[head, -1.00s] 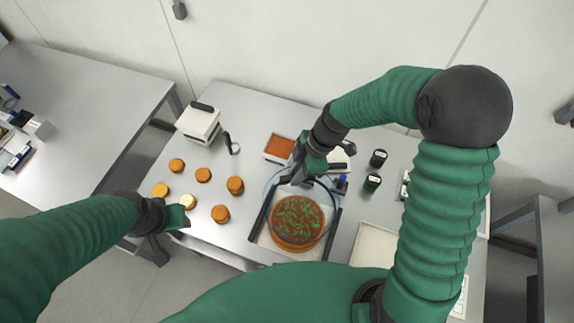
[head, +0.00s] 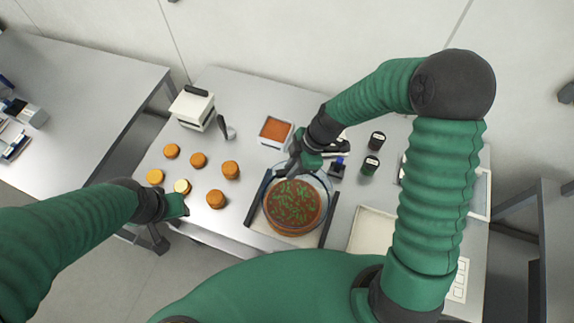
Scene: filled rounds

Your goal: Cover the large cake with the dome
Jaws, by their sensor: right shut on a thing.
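The large round cake (head: 293,208), brown with green topping, sits on a pale board with dark side rails (head: 328,232). The clear dome (head: 326,186) is around and over the cake in this view; its rim looks slightly offset toward the back right. I cannot tell whether the rim touches the board. My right gripper (head: 290,172) is shut on the dome at its top, and its fingers partly hide the handle. My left gripper (head: 172,222) hangs by the table's front left edge, beside the small cakes, and its jaw opening is unclear.
Several small round cakes (head: 231,170) stand left of the large cake. A white device (head: 192,109), a tray with orange-brown filling (head: 275,131) and dark jars (head: 370,165) are behind. An empty pale tray (head: 371,230) lies to the right.

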